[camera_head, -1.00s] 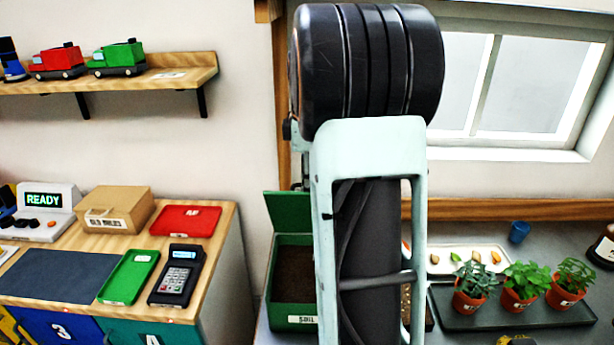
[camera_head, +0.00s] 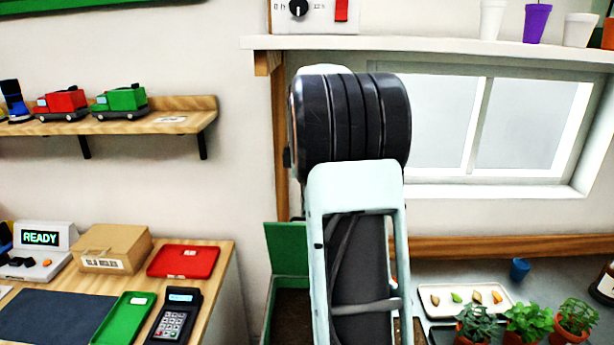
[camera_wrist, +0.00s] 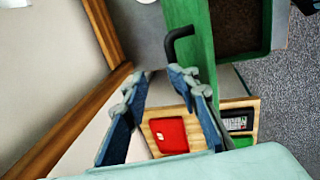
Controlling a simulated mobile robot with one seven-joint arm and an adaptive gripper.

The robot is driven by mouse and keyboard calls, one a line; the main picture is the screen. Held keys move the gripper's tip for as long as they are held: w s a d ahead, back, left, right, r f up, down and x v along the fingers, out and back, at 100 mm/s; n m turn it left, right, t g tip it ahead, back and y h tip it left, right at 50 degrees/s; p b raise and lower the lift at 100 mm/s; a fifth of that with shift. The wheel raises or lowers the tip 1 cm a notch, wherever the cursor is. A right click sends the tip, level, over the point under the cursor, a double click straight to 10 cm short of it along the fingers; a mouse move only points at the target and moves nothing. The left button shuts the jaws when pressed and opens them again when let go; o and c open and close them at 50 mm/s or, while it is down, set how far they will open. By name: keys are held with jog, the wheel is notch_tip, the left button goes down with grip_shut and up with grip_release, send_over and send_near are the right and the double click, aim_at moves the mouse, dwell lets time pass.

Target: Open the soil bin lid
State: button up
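The green soil bin (camera_head: 268,312) stands at the back of the counter, partly hidden behind my arm in the head view. Its green lid (camera_head: 287,248) stands raised at the bin's back left, and the dark soil (camera_head: 290,318) inside is exposed. In the wrist view, the lid (camera_wrist: 200,40) shows nearly edge-on with a black handle (camera_wrist: 180,45), beside the open soil-filled bin (camera_wrist: 279,25). My gripper (camera_wrist: 158,78) is open, its blue fingers spread with nothing between them. The right fingertip is close to the handle and lid; I cannot tell whether it touches.
A wooden desk at left carries a red tray (camera_head: 183,261), a card terminal (camera_head: 175,315), a green tray (camera_head: 124,318) and a cardboard box (camera_head: 112,248). Right of my arm are a seed tray (camera_head: 430,302), a blue cup (camera_head: 520,269) and potted plants (camera_head: 528,322). A white shelf (camera_head: 450,50) runs above.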

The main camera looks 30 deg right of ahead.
jog(key=w+d+r, duration=0.3)
jog(key=w+r, duration=0.2)
dwell(0.8)
jog(key=shift+d, duration=0.1)
